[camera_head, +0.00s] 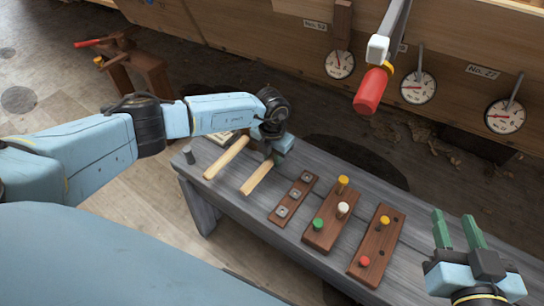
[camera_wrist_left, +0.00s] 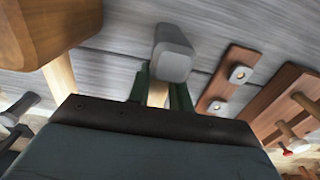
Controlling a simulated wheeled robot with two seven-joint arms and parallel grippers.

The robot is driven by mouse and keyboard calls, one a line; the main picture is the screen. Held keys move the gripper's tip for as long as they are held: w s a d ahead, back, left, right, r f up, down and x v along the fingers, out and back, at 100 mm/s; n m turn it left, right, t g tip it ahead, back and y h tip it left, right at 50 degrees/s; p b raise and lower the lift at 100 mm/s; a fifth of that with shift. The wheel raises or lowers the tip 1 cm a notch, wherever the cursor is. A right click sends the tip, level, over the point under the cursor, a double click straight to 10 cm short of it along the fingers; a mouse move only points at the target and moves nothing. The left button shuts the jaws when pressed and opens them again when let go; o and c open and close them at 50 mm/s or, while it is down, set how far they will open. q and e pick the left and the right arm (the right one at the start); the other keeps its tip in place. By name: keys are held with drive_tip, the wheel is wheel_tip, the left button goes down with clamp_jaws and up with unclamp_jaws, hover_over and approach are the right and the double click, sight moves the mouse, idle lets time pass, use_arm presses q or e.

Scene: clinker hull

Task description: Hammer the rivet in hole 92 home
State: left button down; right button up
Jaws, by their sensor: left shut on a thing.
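My left gripper (camera_head: 273,152) is low over the far left of the grey bench, shut on the wooden handle (camera_head: 257,178) of a hammer. In the left wrist view the handle (camera_wrist_left: 157,95) is between my green fingers (camera_wrist_left: 160,92), close below the grey hammer head (camera_wrist_left: 173,55). The head is hidden in the head view. My right gripper (camera_head: 458,232) is open and empty at the lower right. A label (camera_head: 314,25) and another reading No. 27 (camera_head: 483,71) are on the wooden hull planks (camera_head: 270,45). I cannot make out hole 92 or its rivet.
The bench (camera_head: 215,195) also holds a wooden-handled mallet (camera_head: 226,157), a strip with square plates (camera_head: 293,199) and two peg blocks (camera_head: 327,229) (camera_head: 376,245). Dial gauges (camera_head: 417,88) line the hull. A red cylinder (camera_head: 370,92) hangs before it. A vise stand (camera_head: 140,68) is far left.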

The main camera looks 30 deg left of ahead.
use_arm(q)
drive_tip(key=shift+r, duration=0.25)
drive_tip(key=shift+r+p, duration=0.35)
drive_tip(key=shift+p, duration=0.2)
drive_tip(key=shift+r, duration=0.15)
wheel_tip(320, 180, up, 8)
drive_tip(key=p, duration=0.7)
drive_tip(key=shift+p, duration=0.35)
drive_tip(key=c, duration=1.9)
unclamp_jaws()
drive_tip(key=shift+c, duration=0.2)
clamp_jaws()
